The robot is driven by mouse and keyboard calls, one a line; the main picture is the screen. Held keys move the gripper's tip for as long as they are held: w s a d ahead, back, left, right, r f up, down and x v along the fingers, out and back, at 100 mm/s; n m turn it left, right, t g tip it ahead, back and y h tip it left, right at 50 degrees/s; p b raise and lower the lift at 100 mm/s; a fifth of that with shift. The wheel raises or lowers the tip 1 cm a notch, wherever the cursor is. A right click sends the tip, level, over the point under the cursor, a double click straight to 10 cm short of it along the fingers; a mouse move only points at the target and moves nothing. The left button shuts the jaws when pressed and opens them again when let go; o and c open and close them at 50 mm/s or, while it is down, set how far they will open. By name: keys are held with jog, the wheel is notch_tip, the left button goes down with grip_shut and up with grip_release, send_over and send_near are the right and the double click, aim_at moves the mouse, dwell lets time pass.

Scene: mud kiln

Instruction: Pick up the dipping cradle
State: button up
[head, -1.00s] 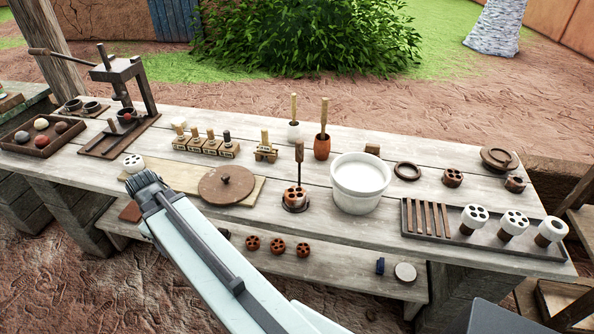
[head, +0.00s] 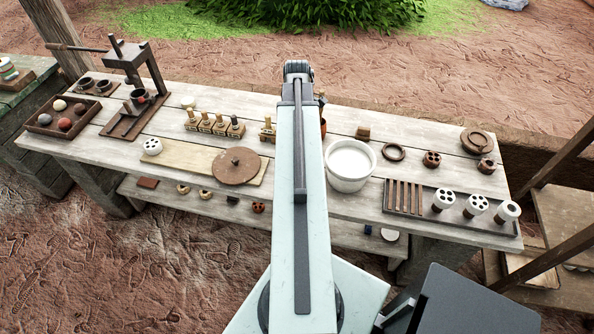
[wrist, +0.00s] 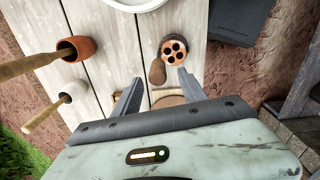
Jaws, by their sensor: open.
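The dipping cradle (wrist: 157,72) shows in the wrist view as an upright wooden handle seen from above. A round terracotta piece (wrist: 174,50) with several holes sits at its foot. In the head view my arm hides the cradle. My gripper (wrist: 158,89) is open and empty above the bench; the handle's top appears between and just beyond its two fingertips, and I cannot tell the height gap. In the head view my gripper (head: 298,70) is at the far end of my outstretched arm.
A white tub (head: 350,163) stands right of my arm, its rim also at the wrist view's top edge. A round wooden disc (head: 236,166) lies to the left. A slotted tray (head: 455,215) holds white pieces.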

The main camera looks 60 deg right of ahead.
jog(key=f+b, duration=0.2)
jog(key=f, duration=0.1)
jog(key=f+b, duration=0.3)
jog(key=shift+s+d, duration=0.2)
jog(key=shift+r, duration=0.15)
grip_shut()
